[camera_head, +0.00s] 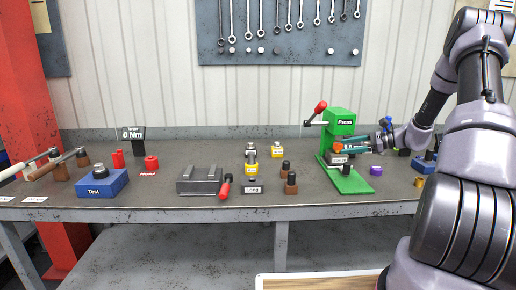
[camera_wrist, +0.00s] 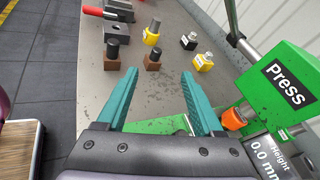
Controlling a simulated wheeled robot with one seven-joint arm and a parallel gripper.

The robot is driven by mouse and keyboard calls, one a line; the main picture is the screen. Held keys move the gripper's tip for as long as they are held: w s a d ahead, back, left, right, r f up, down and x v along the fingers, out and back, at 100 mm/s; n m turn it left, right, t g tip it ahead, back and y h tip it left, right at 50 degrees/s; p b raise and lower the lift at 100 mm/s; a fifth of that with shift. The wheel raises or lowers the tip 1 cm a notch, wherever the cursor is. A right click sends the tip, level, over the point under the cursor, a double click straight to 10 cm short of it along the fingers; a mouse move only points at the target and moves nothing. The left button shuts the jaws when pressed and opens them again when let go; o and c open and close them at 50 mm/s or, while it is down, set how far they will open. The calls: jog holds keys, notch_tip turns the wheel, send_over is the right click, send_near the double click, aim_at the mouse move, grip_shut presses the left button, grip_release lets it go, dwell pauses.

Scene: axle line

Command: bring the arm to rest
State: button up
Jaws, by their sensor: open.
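My arm (camera_head: 465,140) reaches in from the right in the head view, bent at the elbow, with its end beside the green press (camera_head: 342,128). My gripper (camera_wrist: 158,103) shows in the wrist view as two teal fingers, parted with nothing between them. In the head view the gripper is small and partly overlaps the press area. The press stands close to the right finger in the wrist view (camera_wrist: 285,85), with its orange tip (camera_wrist: 233,119) just right of that finger. I cannot tell if they touch.
The workbench (camera_head: 230,208) holds a blue Test block (camera_head: 102,188), a grey vice-like fixture (camera_head: 199,181), a red-handled tool (camera_head: 225,187) and several small parts on brown blocks (camera_head: 291,188). A purple ring (camera_head: 376,171) lies right of the press.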

jog(key=s+a+r+n+g+h, duration=0.2)
jog(key=s+a+r+n+h, duration=0.1)
jog(key=s+a+r+n, duration=0.4)
jog(key=s+a+r+n+g+h, duration=0.2)
jog(key=s+a+r+h, duration=0.15)
jog(key=s+r, duration=0.6)
jog(key=s+r+n+t+h, duration=0.2)
jog(key=s+r+n, duration=0.1)
jog(key=s, duration=0.6)
jog(key=s+r+n+t+h, duration=0.2)
jog(key=s+r+n+t, duration=0.1)
jog(key=s, duration=0.6)
jog(key=shift+s+a+r+h, duration=0.15)
jog(key=shift+s+r+h, duration=0.2)
jog(key=shift+r, duration=0.55)
jog(key=shift+w, duration=0.1)
